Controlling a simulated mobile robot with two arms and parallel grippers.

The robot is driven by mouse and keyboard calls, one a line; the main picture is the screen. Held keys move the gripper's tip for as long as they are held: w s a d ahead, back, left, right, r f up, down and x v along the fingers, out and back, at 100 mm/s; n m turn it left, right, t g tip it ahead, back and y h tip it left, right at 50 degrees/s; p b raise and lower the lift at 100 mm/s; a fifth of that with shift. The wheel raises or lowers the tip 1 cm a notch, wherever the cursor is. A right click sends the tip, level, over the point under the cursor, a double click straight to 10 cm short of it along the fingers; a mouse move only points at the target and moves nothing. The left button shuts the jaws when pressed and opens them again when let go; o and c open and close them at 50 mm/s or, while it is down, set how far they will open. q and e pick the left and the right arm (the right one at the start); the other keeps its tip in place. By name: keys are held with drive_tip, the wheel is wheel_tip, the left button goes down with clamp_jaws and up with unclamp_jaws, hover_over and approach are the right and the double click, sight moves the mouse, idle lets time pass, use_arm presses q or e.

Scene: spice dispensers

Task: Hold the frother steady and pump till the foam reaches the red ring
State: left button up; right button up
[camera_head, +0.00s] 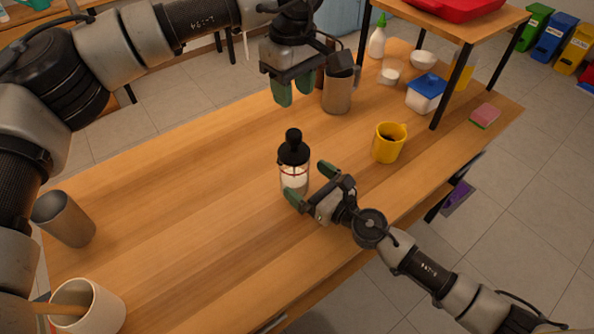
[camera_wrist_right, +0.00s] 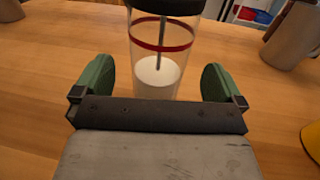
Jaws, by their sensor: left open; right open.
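The frother (camera_head: 294,165) stands upright on the table, a clear glass cylinder with a black lid and knob and a red ring around its upper part. White liquid or foam (camera_wrist_right: 159,77) fills its lower part, with its top below the red ring (camera_wrist_right: 161,34); a thin rod runs down into it. My right gripper (camera_head: 309,181) is open around the lower part of the frother; in the right wrist view the glass stands between its green fingers, with gaps on both sides. My left gripper (camera_head: 292,92) is open and empty above the table, beyond and above the black knob (camera_head: 293,136).
A metal pitcher (camera_head: 337,95) stands behind, close to my left gripper. A yellow mug (camera_head: 388,143) is right of the frother. A metal cup (camera_head: 64,218) and a pale crock (camera_head: 95,305) are at front left. The table's left middle is clear.

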sight(294, 132)
drive_tip(key=shift+x, duration=2.1)
drive_tip(key=c, duration=1.2)
drive_tip(key=shift+o, duration=0.2)
use_arm(q)
drive_tip(key=shift+o, duration=0.4)
drive_tip(key=shift+o, duration=1)
drive_tip(key=shift+f, duration=0.2)
drive_tip(key=shift+f+m, duration=0.6)
drive_tip(key=shift+m, duration=0.2)
drive_tip(key=shift+f, duration=4.9)
